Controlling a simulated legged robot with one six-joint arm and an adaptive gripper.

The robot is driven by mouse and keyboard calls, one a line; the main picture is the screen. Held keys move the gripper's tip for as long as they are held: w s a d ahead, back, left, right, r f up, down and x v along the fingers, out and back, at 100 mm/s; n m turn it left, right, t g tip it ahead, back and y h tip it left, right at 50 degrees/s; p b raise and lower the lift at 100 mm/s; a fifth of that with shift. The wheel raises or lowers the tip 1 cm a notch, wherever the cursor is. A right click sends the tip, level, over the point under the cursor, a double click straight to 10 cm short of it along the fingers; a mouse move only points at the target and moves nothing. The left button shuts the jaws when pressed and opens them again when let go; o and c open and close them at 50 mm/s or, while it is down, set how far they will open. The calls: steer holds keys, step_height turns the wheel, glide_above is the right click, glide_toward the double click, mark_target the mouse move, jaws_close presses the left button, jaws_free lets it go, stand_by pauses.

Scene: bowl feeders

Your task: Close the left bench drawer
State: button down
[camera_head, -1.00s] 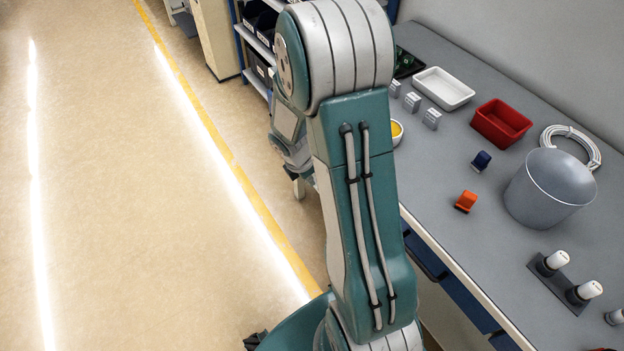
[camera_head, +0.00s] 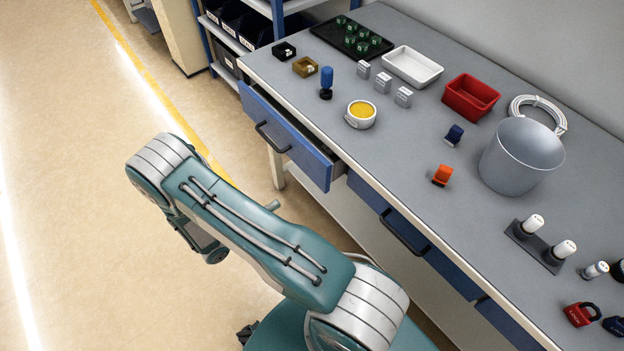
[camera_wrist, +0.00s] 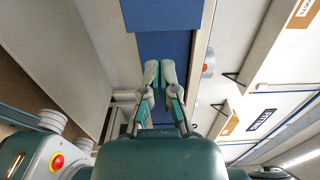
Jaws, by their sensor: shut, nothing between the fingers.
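The left bench drawer (camera_head: 288,138) has a blue front with a dark handle (camera_head: 270,136). It stands pulled out from the bench, with a gap to the bench edge at its right end. My gripper (camera_wrist: 160,68) is shut and empty in the wrist view, its fingertips together in front of a blue surface (camera_wrist: 164,45), probably the drawer front. Contact cannot be told. In the head view my arm hides most of the gripper; a small piece beyond the arm, perhaps a fingertip, shows below the drawer.
The grey bench top (camera_head: 400,150) carries a yellow-filled cup (camera_head: 360,114), a blue-topped item (camera_head: 326,82), a white tray (camera_head: 412,66), a red bin (camera_head: 470,97) and a grey bucket (camera_head: 522,156). A second blue drawer (camera_head: 410,236) is closed. Open floor (camera_head: 80,200) lies left.

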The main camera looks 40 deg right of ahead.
mark_target(319, 176)
steer(key=d, duration=1.4)
steer(key=shift+d, duration=0.1)
steer(key=d, duration=0.8)
steer(key=shift+s, duration=0.1)
steer(key=shift+r, duration=0.1)
steer(key=a, duration=1.4)
steer(key=shift+a, duration=0.1)
